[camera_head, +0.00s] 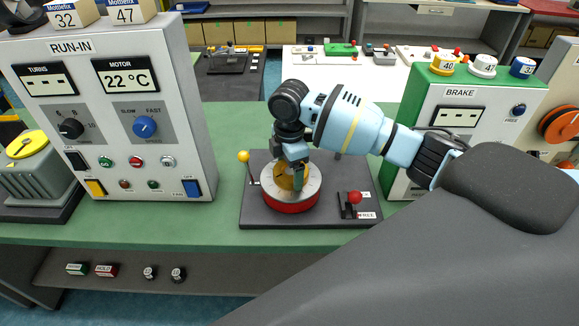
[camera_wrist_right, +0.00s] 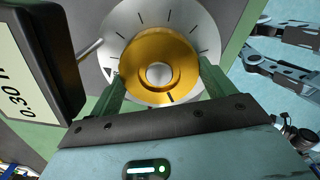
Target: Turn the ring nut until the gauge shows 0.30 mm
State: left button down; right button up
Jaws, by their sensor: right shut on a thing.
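The gold ring nut (camera_wrist_right: 158,50) sits over a pale dial disc (camera_wrist_right: 205,30) with black tick marks. In the head view the nut (camera_head: 284,183) is partly hidden by my right gripper (camera_head: 297,185), above a red round base (camera_head: 290,208). My right gripper (camera_wrist_right: 160,88) points down, its two green fingers shut on opposite sides of the nut. A black-framed gauge display (camera_wrist_right: 25,75) at the left of the wrist view reads 0.30, its unit cut off by the edge. My left gripper is in neither view.
The dark mount plate (camera_head: 258,215) carries a yellow-ball lever (camera_head: 244,157) at left and a red-knob lever (camera_head: 355,197) at right. The RUN-IN panel (camera_head: 105,110) stands left and the green BRAKE box (camera_head: 455,115) right. Green bench top (camera_head: 222,232) is clear in front.

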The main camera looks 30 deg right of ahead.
aim_at(290, 170)
jog(key=o, duration=0.9)
jog(key=shift+r, duration=3.9)
jog(key=shift+f, duration=0.1)
